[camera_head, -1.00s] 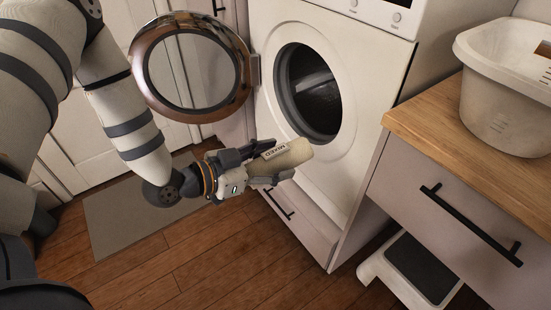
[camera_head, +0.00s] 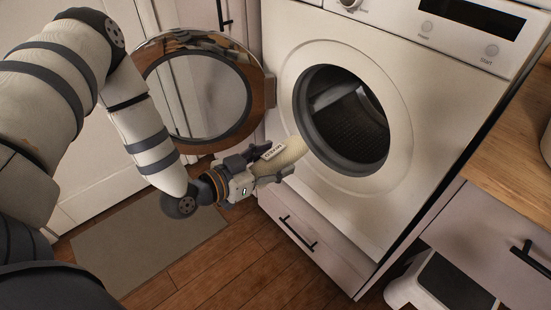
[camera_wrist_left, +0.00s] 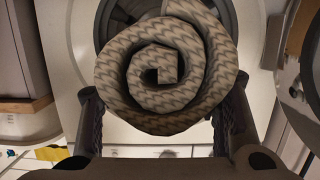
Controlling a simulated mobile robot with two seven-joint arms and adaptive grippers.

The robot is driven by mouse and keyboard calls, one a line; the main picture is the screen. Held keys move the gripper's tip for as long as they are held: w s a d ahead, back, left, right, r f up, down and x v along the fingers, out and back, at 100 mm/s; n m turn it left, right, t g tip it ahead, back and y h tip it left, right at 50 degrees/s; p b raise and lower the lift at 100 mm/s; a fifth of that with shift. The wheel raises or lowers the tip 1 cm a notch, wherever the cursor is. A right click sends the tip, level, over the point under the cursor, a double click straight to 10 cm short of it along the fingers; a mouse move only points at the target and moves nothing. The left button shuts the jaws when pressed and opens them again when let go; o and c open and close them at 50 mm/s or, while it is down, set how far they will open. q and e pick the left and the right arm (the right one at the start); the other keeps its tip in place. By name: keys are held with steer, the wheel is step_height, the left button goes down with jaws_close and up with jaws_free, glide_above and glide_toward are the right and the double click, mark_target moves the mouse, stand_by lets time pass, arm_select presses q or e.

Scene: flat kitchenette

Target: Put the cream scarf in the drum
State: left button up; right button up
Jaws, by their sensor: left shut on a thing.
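My left gripper (camera_head: 266,170) is shut on a rolled cream scarf (camera_head: 284,155), held in front of the washing machine. In the left wrist view the scarf (camera_wrist_left: 165,75) shows its spiral end with a zigzag pattern, between the two fingers (camera_wrist_left: 163,120). The machine's drum (camera_head: 350,120) is open, up and to the right of the scarf in the head view. In the left wrist view the dark drum opening (camera_wrist_left: 118,18) shows behind the scarf, which covers most of it. The scarf is outside the drum. My right gripper is not in view.
The round door (camera_head: 203,95) stands swung open to the left, behind my left arm. A wooden counter (camera_head: 500,150) over a drawer is at right. A white step stool (camera_head: 440,285) stands on the floor below. A grey mat (camera_head: 150,250) lies at left.

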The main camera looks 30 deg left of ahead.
arm_select(q)
steer(key=shift+w+a, duration=0.1)
steer(key=shift+w, duration=0.3)
steer(key=x, duration=0.4)
steer(key=r+x, duration=0.1)
steer(key=x, duration=0.2)
steer(key=shift+w+d, duration=0.15)
steer(key=shift+d, duration=0.15)
steer(key=r+b+x, duration=0.2)
steer(key=b+x, duration=2.1)
steer(key=x, duration=1)
steer(key=shift+w+r, duration=0.3)
steer(key=shift+w, duration=0.3)
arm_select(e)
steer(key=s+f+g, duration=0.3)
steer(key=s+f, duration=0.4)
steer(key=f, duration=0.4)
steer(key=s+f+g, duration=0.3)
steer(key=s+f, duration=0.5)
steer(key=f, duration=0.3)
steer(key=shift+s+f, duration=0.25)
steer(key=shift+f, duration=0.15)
arm_select(q)
steer(key=o, duration=1.3)
steer(key=shift+d, duration=0.15)
